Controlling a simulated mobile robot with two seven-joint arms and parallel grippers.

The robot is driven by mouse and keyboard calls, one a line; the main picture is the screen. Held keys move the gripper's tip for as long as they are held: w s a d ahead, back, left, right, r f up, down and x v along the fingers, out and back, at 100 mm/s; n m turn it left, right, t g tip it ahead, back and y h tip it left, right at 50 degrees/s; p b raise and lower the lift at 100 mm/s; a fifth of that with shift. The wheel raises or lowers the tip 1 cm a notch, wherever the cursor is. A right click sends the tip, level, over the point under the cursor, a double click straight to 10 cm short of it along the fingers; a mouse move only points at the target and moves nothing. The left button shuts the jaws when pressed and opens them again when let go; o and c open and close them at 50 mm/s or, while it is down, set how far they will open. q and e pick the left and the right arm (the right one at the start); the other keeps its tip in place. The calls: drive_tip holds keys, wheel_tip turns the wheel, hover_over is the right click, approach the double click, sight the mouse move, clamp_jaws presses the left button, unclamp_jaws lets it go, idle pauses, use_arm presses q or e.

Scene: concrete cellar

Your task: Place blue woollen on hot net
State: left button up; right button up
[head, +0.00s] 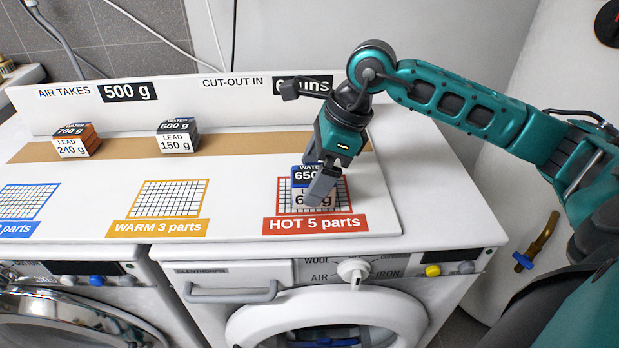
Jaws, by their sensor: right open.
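The blue-topped block (303,177), marked WATER 650, is at the red-framed hot net (345,203), labelled HOT 5 parts. It looks upright and appears to rest on the net's grid. My right gripper (322,188) is open and points down at the block. One finger crosses in front of it and hides part of its white lower label. I cannot tell whether the fingers touch it. My left gripper is not in view.
A red-brown block (76,141) and a dark-topped block (178,136) stand on the brown strip (120,148) behind. The yellow-orange warm net (168,198) and the blue net (25,200) are bare. White washing machines stand below the board.

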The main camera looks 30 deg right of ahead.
drive_tip(key=v, duration=0.8)
drive_tip(key=shift+s+d+r+p, duration=0.1)
drive_tip(key=shift+r+p, duration=0.15)
drive_tip(key=shift+p, duration=0.15)
drive_tip(key=shift+s+d+r, duration=0.15)
drive_tip(key=shift+r, duration=0.35)
